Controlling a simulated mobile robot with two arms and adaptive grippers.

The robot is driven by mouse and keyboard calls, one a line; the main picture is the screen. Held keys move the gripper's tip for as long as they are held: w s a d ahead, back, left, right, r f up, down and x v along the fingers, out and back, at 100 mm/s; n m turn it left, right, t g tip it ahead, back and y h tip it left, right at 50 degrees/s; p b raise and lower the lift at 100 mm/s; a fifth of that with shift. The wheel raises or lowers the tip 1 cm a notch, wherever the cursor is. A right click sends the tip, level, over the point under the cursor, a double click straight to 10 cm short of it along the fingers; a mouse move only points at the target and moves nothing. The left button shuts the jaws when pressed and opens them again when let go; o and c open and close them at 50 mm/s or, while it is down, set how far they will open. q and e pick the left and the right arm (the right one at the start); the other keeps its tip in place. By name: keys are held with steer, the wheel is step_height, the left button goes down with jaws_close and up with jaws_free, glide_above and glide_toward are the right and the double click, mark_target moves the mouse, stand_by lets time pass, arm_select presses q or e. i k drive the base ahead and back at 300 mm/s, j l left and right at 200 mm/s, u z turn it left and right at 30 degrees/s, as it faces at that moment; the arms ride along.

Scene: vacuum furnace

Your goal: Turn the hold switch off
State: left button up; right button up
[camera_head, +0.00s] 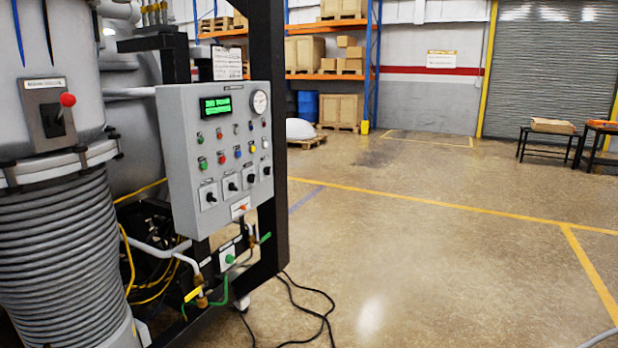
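A grey control panel (218,150) faces me at left of centre on a black frame. It has a lit green display (215,106), a round gauge (259,103) and rows of coloured buttons or lamps. Along its lower part is a row of several black rotary switches (232,185) on white plates. Their labels are too small to read, so I cannot tell which is the hold switch or how it is set. A red-knobbed lever (67,100) stands on a plate on the furnace body at far left. Neither of my grippers shows in the head view.
The ribbed grey furnace column (65,255) fills the left edge. Valves and hoses (215,285) hang below the panel, and black cables (310,312) lie on the floor. Open floor is to the right, with small tables (548,143) and shelving (330,60) behind.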

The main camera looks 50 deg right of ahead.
mark_target(250, 178)
steer(key=z, duration=1.15)
steer(key=i+l+z, duration=0.5)
steer(key=i+z, duration=0.15)
steer(key=i, duration=0.2)
steer(key=i+l+z, duration=0.1)
steer(key=i+z, duration=0.2)
steer(key=i, duration=0.2)
steer(key=i+l+u, duration=0.2)
steer(key=i, duration=0.3)
steer(key=i+l+u, duration=0.15)
steer(key=i, duration=0.35)
steer(key=i+l+u, duration=0.2)
steer(key=i, duration=0.3)
steer(key=l, duration=0.05)
